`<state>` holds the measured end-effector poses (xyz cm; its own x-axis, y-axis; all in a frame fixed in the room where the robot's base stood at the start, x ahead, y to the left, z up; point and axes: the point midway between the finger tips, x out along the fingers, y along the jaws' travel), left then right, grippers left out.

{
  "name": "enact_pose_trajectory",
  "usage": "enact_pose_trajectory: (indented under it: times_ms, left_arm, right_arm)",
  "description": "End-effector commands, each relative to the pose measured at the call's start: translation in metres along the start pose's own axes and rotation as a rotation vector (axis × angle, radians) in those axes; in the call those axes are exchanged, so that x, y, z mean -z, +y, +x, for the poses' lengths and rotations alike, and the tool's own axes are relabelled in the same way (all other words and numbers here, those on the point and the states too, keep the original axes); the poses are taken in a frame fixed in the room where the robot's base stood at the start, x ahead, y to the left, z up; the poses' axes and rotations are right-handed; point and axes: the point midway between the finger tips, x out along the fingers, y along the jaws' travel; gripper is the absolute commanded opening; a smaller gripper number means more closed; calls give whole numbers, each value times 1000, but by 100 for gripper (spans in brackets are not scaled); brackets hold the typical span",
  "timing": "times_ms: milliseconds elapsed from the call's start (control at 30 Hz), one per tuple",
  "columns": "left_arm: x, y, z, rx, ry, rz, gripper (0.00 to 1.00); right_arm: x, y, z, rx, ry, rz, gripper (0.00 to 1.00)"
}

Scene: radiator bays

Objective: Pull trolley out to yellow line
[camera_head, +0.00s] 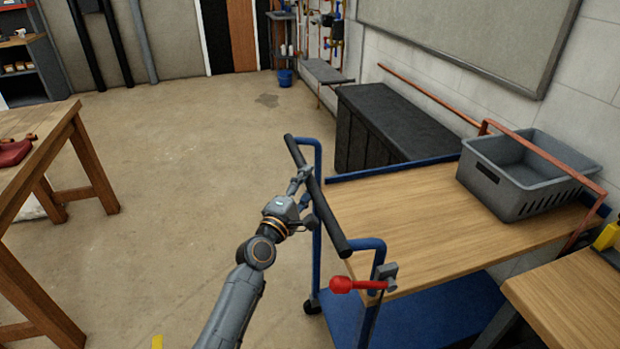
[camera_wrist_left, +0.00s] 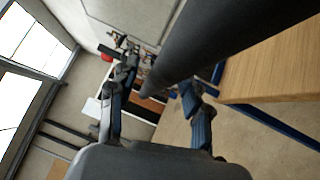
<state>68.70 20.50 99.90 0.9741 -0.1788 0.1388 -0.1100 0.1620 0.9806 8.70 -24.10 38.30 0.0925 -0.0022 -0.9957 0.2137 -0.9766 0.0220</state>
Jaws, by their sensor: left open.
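The trolley has a blue frame, a wooden top (camera_head: 400,225), a blue lower shelf (camera_head: 425,315) and a black push handle (camera_head: 315,195) on its left side. My left gripper (camera_head: 303,184) is at that handle, near its middle. In the left wrist view its two fingers (camera_wrist_left: 160,95) are spread, and the black handle (camera_wrist_left: 215,40) reaches into the gap between them. I cannot tell if either finger touches the handle. A small yellow mark (camera_head: 157,341) on the floor shows at the bottom edge; it may be part of the yellow line. My right gripper is out of view.
A grey crate (camera_head: 515,195) sits on the trolley's top. A red-knobbed lever (camera_head: 357,285) is at its near corner. A black chest (camera_head: 375,135) stands behind, a wooden bench (camera_head: 565,300) at near right, a wooden table (camera_head: 75,140) at left. Floor (camera_head: 190,200) left of the trolley is clear.

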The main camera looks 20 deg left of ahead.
Motion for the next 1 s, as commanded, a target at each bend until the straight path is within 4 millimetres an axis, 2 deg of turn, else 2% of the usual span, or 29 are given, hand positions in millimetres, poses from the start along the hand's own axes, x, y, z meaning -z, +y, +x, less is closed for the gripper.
enact_pose_trajectory:
  times_ms: [167,467,567,700,733,1000]
  left_arm:
    - [0,0,15,0,0,1,48]
    - [0,-1,17,1,0,1,48]
    - [0,-1,17,1,0,1,32]
    - [0,-1,17,1,0,1,4]
    - [0,-1,17,1,0,1,0]
    - [1,-1,17,2,1,1,0]
  right_arm:
    - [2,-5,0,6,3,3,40]
    - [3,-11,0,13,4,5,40]
    - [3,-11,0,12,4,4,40]
    - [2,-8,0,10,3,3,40]
    - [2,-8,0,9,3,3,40]
    - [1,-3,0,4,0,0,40]
